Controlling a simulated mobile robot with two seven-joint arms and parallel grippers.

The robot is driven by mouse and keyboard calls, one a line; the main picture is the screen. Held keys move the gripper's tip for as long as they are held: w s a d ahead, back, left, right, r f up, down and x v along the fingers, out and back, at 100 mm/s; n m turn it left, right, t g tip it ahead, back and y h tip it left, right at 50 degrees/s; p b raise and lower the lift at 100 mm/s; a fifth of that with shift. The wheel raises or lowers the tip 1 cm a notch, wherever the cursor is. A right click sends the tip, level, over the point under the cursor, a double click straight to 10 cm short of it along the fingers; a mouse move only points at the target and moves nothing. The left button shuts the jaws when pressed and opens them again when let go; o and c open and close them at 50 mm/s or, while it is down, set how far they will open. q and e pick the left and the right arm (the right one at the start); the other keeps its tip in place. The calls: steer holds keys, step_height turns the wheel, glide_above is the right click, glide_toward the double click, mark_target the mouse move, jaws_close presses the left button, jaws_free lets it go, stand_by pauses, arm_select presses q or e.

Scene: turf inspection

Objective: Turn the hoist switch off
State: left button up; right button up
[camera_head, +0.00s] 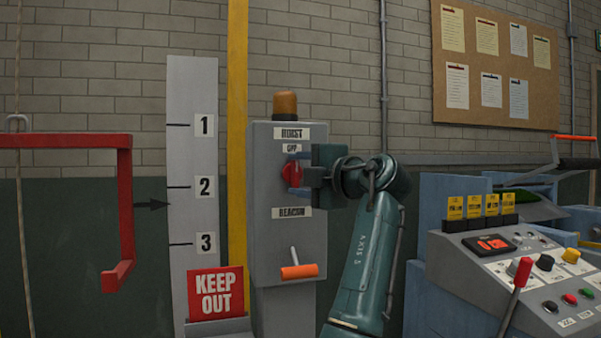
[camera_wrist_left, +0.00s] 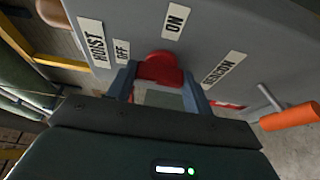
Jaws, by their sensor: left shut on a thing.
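The hoist switch is a red knob (camera_head: 290,172) on the front of a grey control post (camera_head: 262,236). It sits below the HOIST label (camera_head: 291,133) and the OFF label (camera_head: 291,148), and above the BEACON label (camera_head: 291,212). My left gripper (camera_head: 298,175) reaches it from the right and is shut on it. In the left wrist view the red knob (camera_wrist_left: 160,68) sits between the two fingers (camera_wrist_left: 160,84), with the ON label (camera_wrist_left: 173,20) and the OFF label (camera_wrist_left: 122,51) near it. The gripper hides part of the knob, and I cannot tell which way it points.
An orange-handled lever (camera_head: 299,271) sticks out below, and an amber beacon (camera_head: 285,104) tops the post. A KEEP OUT sign (camera_head: 216,293) and a numbered scale board (camera_head: 190,220) stand left, beside a red frame (camera_head: 125,200). A control console (camera_head: 510,265) stands right.

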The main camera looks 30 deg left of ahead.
steer(key=shift+a, duration=0.1)
stand_by(0.3)
arm_select(q)
steer(key=o, duration=1)
arm_select(e)
steer(key=shift+r, duration=0.1)
arm_select(q)
steer(key=v, duration=1.3)
steer(key=shift+d+r+b, duration=0.1)
steer(key=shift+b, duration=0.2)
arm_select(e)
steer(key=shift+d+r, duration=0.1)
steer(key=shift+d, duration=0.15)
steer(key=shift+s, duration=0.15)
